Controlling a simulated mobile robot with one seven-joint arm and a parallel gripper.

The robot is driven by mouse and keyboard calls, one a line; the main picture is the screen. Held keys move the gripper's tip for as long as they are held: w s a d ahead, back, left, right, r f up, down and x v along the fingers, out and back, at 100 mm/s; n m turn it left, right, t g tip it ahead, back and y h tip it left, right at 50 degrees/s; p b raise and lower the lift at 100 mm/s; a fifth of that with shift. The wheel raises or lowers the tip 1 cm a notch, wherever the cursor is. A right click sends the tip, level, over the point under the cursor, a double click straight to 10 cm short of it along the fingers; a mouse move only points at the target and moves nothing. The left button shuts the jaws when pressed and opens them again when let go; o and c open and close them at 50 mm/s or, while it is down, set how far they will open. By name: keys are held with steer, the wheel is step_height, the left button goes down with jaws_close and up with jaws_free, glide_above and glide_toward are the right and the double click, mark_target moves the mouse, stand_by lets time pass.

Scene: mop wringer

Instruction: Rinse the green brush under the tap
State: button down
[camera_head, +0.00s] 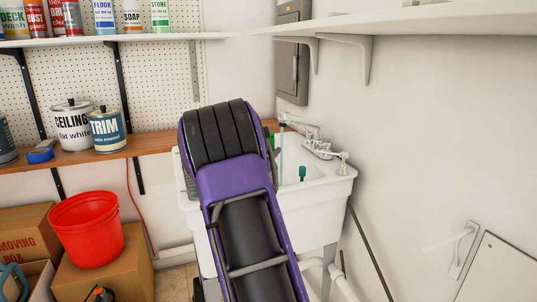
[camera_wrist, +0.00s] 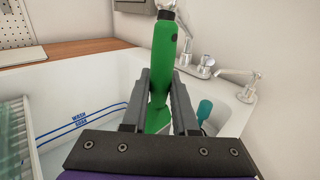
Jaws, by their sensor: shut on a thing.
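My gripper (camera_wrist: 160,82) is shut on the green brush (camera_wrist: 164,55), which stands roughly upright between the two fingers in the wrist view. In the head view my purple arm hides most of the gripper and brush. The chrome tap (camera_head: 306,132) is at the sink's back right, with a bluish stream (camera_head: 281,150) below its spout. In the wrist view the tap (camera_wrist: 205,64) is just right of the brush, and the brush's top overlaps the spout area. I cannot tell whether water touches the brush. The white sink (camera_head: 325,195) lies under the gripper.
A teal item (camera_head: 302,173) stands in the sink's right side. A clear greenish rack (camera_wrist: 14,135) is at the sink's left. Paint cans (camera_head: 108,132) stand on the wooden shelf; a red bucket (camera_head: 88,230) sits on a box.

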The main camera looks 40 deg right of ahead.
steer(key=w+f+x, duration=0.1)
steer(key=x, duration=0.6)
steer(key=shift+w+f, duration=0.15)
steer(key=shift+f, duration=0.1)
stand_by(0.5)
steer(key=shift+d, duration=0.15)
steer(key=shift+s+d, duration=0.25)
steer(key=shift+s, duration=0.25)
steer(key=shift+w+a, duration=0.1)
steer(key=shift+w+a, duration=0.3)
steer(key=shift+w, duration=0.1)
steer(key=shift+s+d, duration=0.15)
steer(key=shift+s+d, duration=0.25)
steer(key=shift+s, duration=0.1)
